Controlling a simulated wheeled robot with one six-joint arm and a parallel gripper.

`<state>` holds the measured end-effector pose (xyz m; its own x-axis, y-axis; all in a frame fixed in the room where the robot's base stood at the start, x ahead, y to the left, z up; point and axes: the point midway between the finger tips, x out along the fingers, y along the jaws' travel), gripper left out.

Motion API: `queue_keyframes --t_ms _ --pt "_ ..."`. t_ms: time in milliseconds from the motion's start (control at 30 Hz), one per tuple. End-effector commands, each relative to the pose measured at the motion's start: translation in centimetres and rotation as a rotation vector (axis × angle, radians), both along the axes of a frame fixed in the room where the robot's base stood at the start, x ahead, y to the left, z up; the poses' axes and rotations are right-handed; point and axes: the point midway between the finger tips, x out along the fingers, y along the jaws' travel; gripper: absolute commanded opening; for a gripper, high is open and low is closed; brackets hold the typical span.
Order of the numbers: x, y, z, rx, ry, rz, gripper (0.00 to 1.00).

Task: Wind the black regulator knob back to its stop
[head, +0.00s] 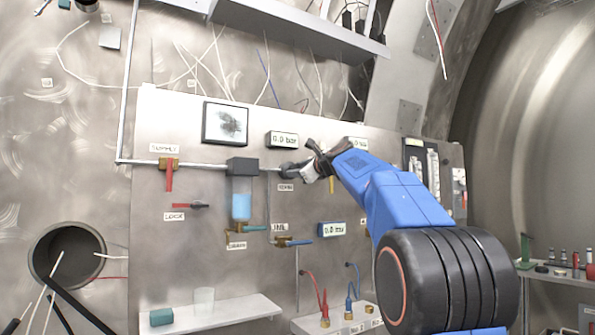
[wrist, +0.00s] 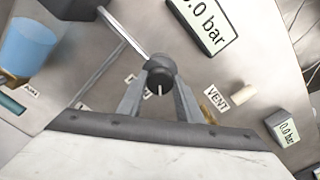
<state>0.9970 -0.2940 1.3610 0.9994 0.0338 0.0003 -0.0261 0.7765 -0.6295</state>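The black regulator knob (wrist: 160,78) is round with a white line on its face, which points down in the wrist view. In the head view the regulator (head: 290,169) sits on the pipe right of the filter and is partly hidden by my gripper (head: 314,166). In the wrist view the two grey fingers of my gripper (wrist: 161,88) stand one on each side of the knob and appear to touch it. The display above the regulator (head: 283,140) reads 0.0 bar.
The steel panel holds a red supply lever (head: 169,178), a filter with a blue bowl (head: 241,200) and a blue-handled valve (head: 298,243). A VENT label (wrist: 217,97) and a pale peg (wrist: 243,93) are close to the right finger. A shelf (head: 235,311) lies below.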

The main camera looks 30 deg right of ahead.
Motion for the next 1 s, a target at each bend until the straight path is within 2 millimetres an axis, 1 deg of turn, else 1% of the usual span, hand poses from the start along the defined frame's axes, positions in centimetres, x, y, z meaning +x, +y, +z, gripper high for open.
queue_keyframes --t_ms 267,467,667,1000 --pt "-0.01 0.03 -0.05 -0.029 0.000 0.001 0.10" --pt "-0.01 0.05 -0.07 -0.125 -0.004 0.001 0.10" --pt "-0.01 0.07 -0.11 -0.288 -0.008 0.001 0.10" --pt "-0.01 0.09 -0.19 -0.612 -0.019 0.001 0.10"
